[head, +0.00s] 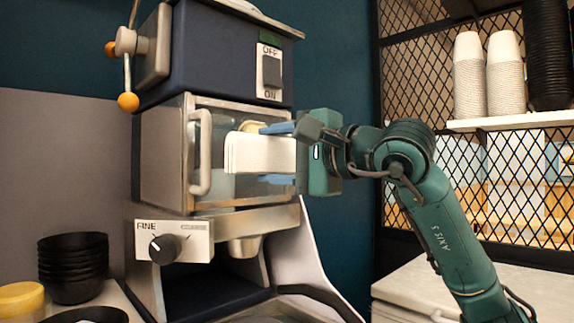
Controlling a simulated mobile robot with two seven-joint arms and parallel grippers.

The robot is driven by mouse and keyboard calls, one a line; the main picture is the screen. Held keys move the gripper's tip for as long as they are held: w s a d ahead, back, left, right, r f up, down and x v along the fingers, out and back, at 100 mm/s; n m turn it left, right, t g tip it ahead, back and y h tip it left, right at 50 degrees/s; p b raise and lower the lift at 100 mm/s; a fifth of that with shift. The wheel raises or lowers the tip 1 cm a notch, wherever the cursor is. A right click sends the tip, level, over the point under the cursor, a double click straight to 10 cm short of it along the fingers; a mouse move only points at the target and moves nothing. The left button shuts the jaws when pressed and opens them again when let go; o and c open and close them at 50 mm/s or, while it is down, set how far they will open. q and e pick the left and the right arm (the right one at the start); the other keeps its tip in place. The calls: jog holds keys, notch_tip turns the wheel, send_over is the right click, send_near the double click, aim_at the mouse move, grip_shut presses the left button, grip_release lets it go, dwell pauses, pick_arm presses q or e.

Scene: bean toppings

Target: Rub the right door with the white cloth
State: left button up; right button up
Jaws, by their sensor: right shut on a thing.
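The white cloth (250,158) is a folded pad in front of the grinder's glass door (232,190). My right gripper (270,153) comes in from the right with its blue fingers shut on the cloth, one finger above and one below. The cloth overlaps the middle of the door pane; I cannot tell whether it presses on the glass. The door has a pale vertical handle (201,152) on its left side. The cloth and gripper hide part of the pane, and a yellowish thing shows just behind the cloth's top. My left gripper is out of view.
The grinder has a switch (271,72) above and a dial (166,248) below the door. An orange-knobbed lever (128,103) sticks out at upper left. Black bowls (73,268) and a yellow-lidded jar (20,300) stand lower left. Cups (468,78) stand on a right shelf.

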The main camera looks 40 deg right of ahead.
jog(key=x, duration=0.1)
jog(key=p+x, duration=0.1)
jog(key=x, duration=0.1)
jog(key=shift+w+d, duration=0.2)
jog(key=shift+w, duration=0.15)
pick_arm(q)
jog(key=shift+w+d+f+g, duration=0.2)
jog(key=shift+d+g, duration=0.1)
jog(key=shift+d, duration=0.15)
pick_arm(e)
jog(key=shift+d+x, duration=0.2)
jog(key=shift+x, duration=0.75)
pick_arm(q)
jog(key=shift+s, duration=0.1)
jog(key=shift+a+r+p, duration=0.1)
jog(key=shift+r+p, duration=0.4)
jog(key=shift+p, duration=0.1)
pick_arm(e)
jog(key=shift+x, duration=0.95)
jog(key=shift+d, duration=0.1)
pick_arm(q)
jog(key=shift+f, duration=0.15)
pick_arm(e)
jog(key=shift+w+d, duration=0.1)
jog(key=shift+d, duration=1.7)
